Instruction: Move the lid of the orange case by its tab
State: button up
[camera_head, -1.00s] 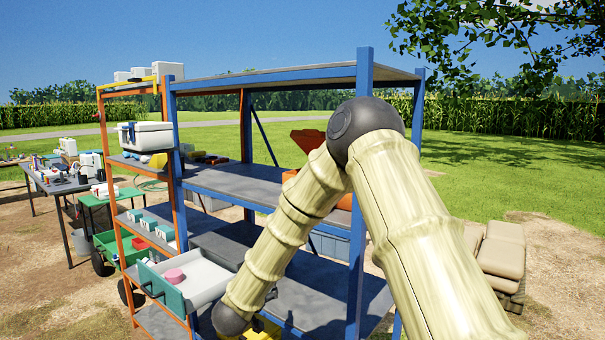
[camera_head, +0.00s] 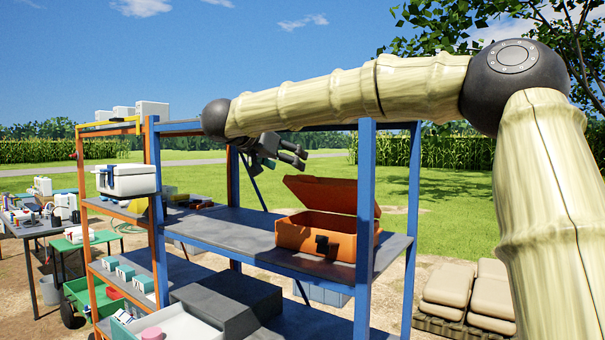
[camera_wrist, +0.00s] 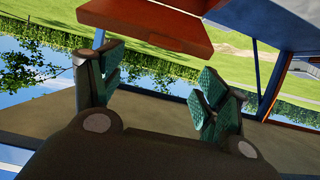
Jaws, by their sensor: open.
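The orange case (camera_head: 312,237) stands on the middle shelf of the blue rack, towards its right end. Its lid (camera_head: 333,194) is tilted up and open, hinged away from the front. My gripper (camera_head: 296,156) is open and empty, above and left of the lid, under the top shelf. In the wrist view my gripper's teal-padded fingers (camera_wrist: 158,88) are spread apart, with an orange-red panel (camera_wrist: 150,24), likely the lid, beyond them.
The blue post (camera_head: 365,220) stands in front of the case's right side. The middle shelf (camera_head: 225,228) is bare left of the case. A white cooler (camera_head: 128,181) sits on the orange rack at left. An open drawer (camera_head: 180,328) juts out below.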

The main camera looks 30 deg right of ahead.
jog(key=p+x, duration=0.3)
jog(key=x, duration=0.7)
jog(key=shift+w+f, duration=0.15)
jog(key=shift+w, duration=0.1)
jog(key=shift+a, duration=0.1)
